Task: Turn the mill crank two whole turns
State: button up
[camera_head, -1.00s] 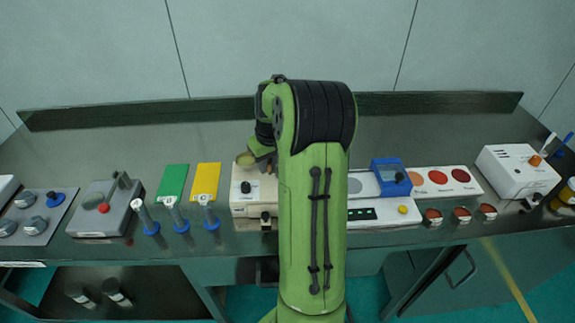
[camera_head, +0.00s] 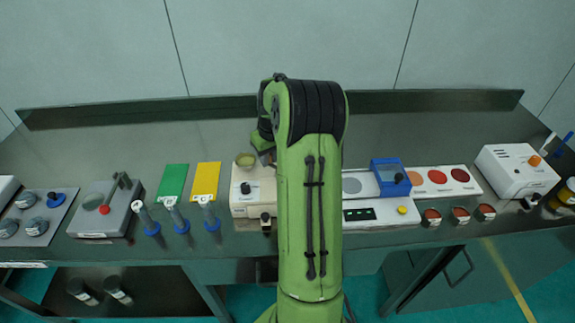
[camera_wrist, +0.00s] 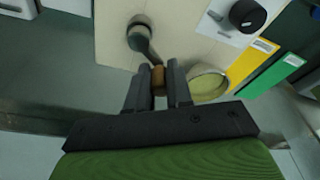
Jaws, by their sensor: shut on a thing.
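The beige mill (camera_head: 252,203) stands in the middle of the bench, partly hidden by my arm in the head view. Its pale body also fills the top of the wrist view (camera_wrist: 185,35). The dark crank (camera_wrist: 143,40) comes off a round hub on the mill's face and ends in a brown handle (camera_wrist: 158,80). My gripper (camera_wrist: 158,70) is shut on this handle, one finger on each side. The crank and my fingertips are hidden behind my arm in the head view. A round cup of yellow-green material (camera_head: 245,160) sits at the mill's top; it also shows beside my right finger in the wrist view (camera_wrist: 207,84).
A blue-framed device (camera_head: 390,177) and a white panel with red discs (camera_head: 440,181) are to the right. The rear bench is clear.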

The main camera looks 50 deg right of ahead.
jog(key=shift+s+a+f, duration=0.1)
jog(key=shift+a, duration=0.05)
jog(key=shift+d+r+p, duration=0.3)
jog(key=shift+p, duration=0.15)
jog(key=shift+d+r+p, duration=0.2)
jog(key=shift+d+p, duration=0.1)
jog(key=shift+d, duration=0.25)
jog(key=shift+s+d+r, duration=0.1)
jog(key=shift+s+d, duration=0.1)
jog(key=shift+d, duration=0.15)
jog(key=shift+s+d, duration=0.25)
jog(key=shift+d, duration=0.2)
